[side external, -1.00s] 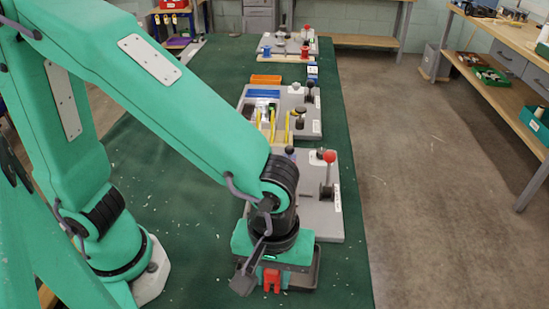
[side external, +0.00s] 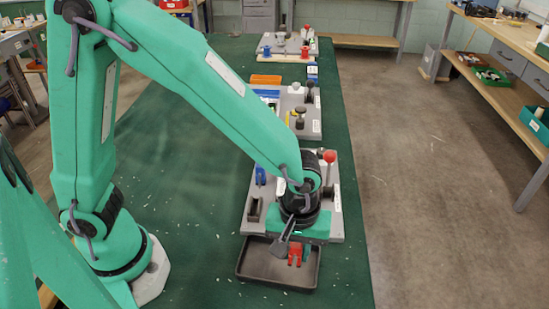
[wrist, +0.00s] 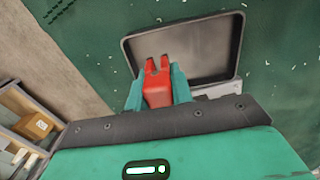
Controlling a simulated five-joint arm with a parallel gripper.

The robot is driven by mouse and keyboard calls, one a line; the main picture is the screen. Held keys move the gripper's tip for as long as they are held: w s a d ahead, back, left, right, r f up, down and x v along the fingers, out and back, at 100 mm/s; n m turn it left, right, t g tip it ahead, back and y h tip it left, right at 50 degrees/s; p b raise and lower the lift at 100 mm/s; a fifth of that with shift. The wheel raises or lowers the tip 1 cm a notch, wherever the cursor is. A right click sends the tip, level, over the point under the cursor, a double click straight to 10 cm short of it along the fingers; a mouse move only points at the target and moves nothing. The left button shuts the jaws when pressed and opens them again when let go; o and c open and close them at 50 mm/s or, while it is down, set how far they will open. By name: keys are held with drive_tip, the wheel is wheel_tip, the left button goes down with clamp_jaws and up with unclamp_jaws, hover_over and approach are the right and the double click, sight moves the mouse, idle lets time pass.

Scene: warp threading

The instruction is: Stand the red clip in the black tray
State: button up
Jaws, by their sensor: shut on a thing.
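My gripper (side external: 295,246) is shut on the red clip (side external: 295,256). In the wrist view the clip (wrist: 157,88) sits between the two teal fingers of my gripper (wrist: 157,80), its forked end pointing away from the wrist. In the side view the clip hangs below my gripper, over the back part of the black tray (side external: 262,266). The tray lies on the green table and looks empty; it also shows in the wrist view (wrist: 200,50), with the clip's forked end in front of it. I cannot tell how high the clip is above the tray floor.
A grey board (side external: 332,222) with a red-knobbed post (side external: 329,157) and a blue piece (side external: 260,176) stands right behind the tray. More grey fixture boards (side external: 312,125) stand farther back. The green table (side external: 200,225) left of the tray is mostly clear.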

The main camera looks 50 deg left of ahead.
sight(299, 257)
drive_tip(key=shift+w+a+f, duration=0.2)
drive_tip(key=shift+w+f, duration=0.1)
drive_tip(key=shift+w, duration=0.15)
drive_tip(key=shift+w+a+f, duration=0.15)
drive_tip(key=shift+w+f, duration=0.1)
drive_tip(key=shift+w, duration=0.15)
drive_tip(key=shift+f, duration=2)
drive_tip(key=shift+f, duration=0.1)
drive_tip(key=o, duration=0.9)
drive_tip(key=shift+o, duration=0.2)
wheel_tip(299, 257, up, 12)
drive_tip(key=shift+r, duration=0.2)
